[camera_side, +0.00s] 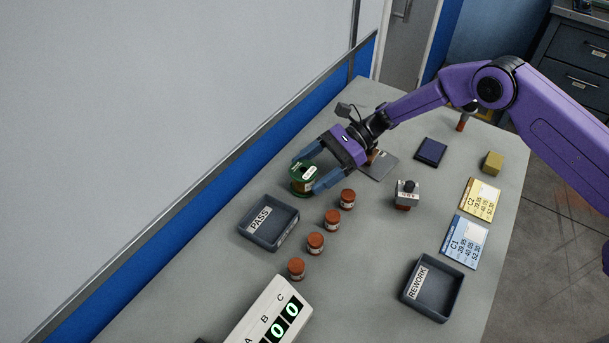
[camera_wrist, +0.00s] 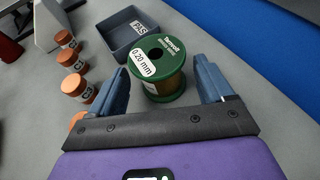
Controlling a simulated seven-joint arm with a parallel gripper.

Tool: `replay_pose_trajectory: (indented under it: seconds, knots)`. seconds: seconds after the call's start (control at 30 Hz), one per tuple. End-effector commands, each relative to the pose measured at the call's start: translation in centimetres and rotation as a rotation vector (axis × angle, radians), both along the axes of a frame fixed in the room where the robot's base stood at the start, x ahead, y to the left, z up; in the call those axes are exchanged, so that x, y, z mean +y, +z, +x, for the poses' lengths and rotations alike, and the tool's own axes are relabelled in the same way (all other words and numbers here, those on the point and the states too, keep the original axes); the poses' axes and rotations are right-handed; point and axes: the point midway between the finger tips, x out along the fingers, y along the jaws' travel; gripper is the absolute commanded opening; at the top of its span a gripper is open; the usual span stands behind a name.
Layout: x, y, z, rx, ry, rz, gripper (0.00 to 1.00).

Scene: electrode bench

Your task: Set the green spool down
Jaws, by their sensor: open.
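The green spool (camera_side: 300,184) stands upright on the grey bench, behind the PASS tray in the side view. It has green flanges and a copper-coloured winding, and its label reads 0.20 mm in the wrist view (camera_wrist: 160,58). My gripper (camera_side: 307,176) is open, with its blue fingers low over the bench. In the wrist view my gripper (camera_wrist: 164,75) has one finger on each side of the spool, with a gap visible on both sides. The spool's base appears to rest on the bench.
The PASS tray (camera_side: 293,231) is close to the spool.

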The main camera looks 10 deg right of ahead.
Motion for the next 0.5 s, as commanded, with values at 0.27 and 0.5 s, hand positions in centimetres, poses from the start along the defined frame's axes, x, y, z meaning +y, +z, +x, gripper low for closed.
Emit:
replay_pose_trajectory:
  seconds: [0.27,0.5]
  knots:
    - [-2.0,4.2,0.7,-0.003,0.002,0.002,0.8]
    - [-2.0,7.2,0.6,-0.002,0.002,0.002,0.8]
